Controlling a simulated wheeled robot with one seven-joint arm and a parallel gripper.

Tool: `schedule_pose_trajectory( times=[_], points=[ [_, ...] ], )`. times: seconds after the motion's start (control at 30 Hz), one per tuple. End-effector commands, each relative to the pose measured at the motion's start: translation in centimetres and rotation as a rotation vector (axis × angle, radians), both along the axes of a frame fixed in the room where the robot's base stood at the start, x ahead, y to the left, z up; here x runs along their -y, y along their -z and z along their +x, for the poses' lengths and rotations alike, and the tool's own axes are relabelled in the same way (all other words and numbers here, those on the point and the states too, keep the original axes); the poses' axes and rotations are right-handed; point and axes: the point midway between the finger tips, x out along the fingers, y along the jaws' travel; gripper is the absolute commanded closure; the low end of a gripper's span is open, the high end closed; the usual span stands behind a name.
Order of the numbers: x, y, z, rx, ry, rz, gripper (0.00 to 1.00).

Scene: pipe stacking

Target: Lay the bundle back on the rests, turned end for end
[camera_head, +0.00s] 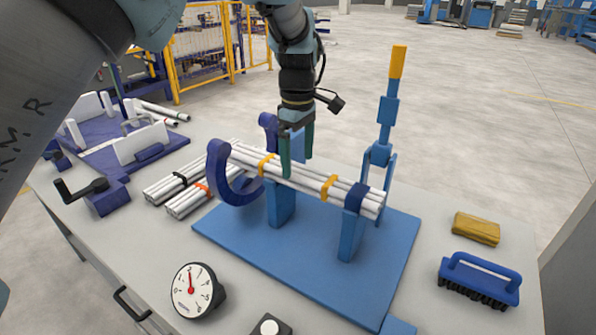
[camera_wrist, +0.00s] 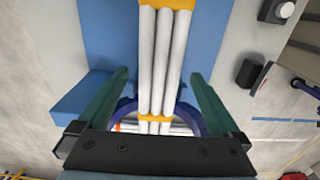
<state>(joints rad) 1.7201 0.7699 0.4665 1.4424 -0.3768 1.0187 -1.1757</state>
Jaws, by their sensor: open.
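The bundle of white pipes (camera_head: 300,175) lies on the blue rests (camera_head: 351,235). It has two yellow bands and a dark blue band (camera_head: 356,197) near its right end. Its left end is at a dark blue C-shaped ring (camera_head: 219,163). My gripper (camera_head: 297,160) is open over the bundle between the yellow bands, its green fingers on either side. In the wrist view the pipes (camera_wrist: 162,55) run between the two open fingers (camera_wrist: 163,78), with a gap on each side. The rests under the bundle are partly hidden.
A tall blue clamp lever with a yellow tip (camera_head: 398,62) stands upright behind the right end. Two other pipe bundles (camera_head: 188,200) lie left on the table. A gauge (camera_head: 194,289), a brush (camera_head: 480,279) and a yellow sponge (camera_head: 476,229) stand around the blue base plate (camera_head: 300,262).

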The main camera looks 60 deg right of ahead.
Motion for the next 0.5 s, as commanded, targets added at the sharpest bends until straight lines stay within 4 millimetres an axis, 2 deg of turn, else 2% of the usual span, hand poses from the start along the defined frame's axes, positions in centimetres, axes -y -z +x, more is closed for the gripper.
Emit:
schedule_pose_trajectory(
  times=[0.1,0.3,0.5],
  points=[
    [0.1,-2.6,0.0,0.000,0.002,-0.006,0.00],
    [0.1,-6.3,0.0,0.000,0.001,-0.004,0.00],
    [0.1,-8.2,0.0,0.001,0.001,-0.001,0.00]
  ],
)
